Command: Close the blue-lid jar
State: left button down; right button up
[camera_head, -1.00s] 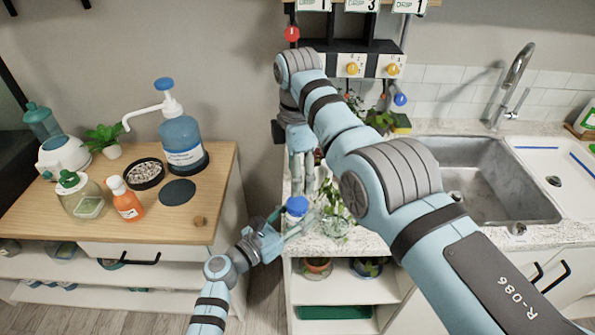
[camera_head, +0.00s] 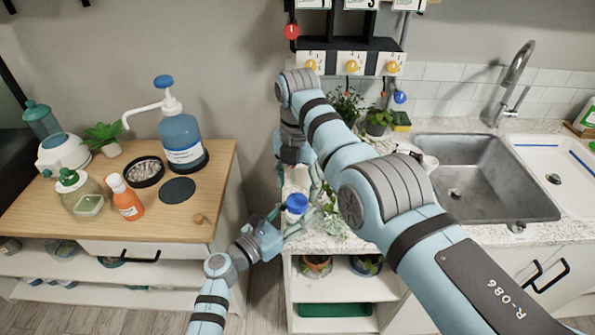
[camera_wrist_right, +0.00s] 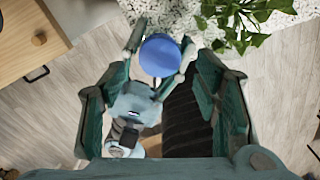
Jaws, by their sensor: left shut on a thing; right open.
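The jar's blue lid (camera_head: 297,203) shows in the head view near the left front of the counter. The lid also shows from above in the right wrist view (camera_wrist_right: 160,55). The jar body is mostly hidden, and I cannot tell how the lid is seated. My right gripper (camera_head: 299,178) is open, pointing down above the lid and apart from it. Its fingers lie at either side in the wrist view (camera_wrist_right: 160,95).
A leafy plant (camera_wrist_right: 240,20) stands close beside the jar, right of it. The wooden-topped cabinet (camera_head: 60,205) at left holds a pump bottle (camera_head: 182,140) and an orange bottle (camera_head: 125,200). A sink (camera_head: 480,180) is at right. Floor shows between cabinet and counter.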

aim_at(297, 200)
jog(key=shift+f, duration=2.15)
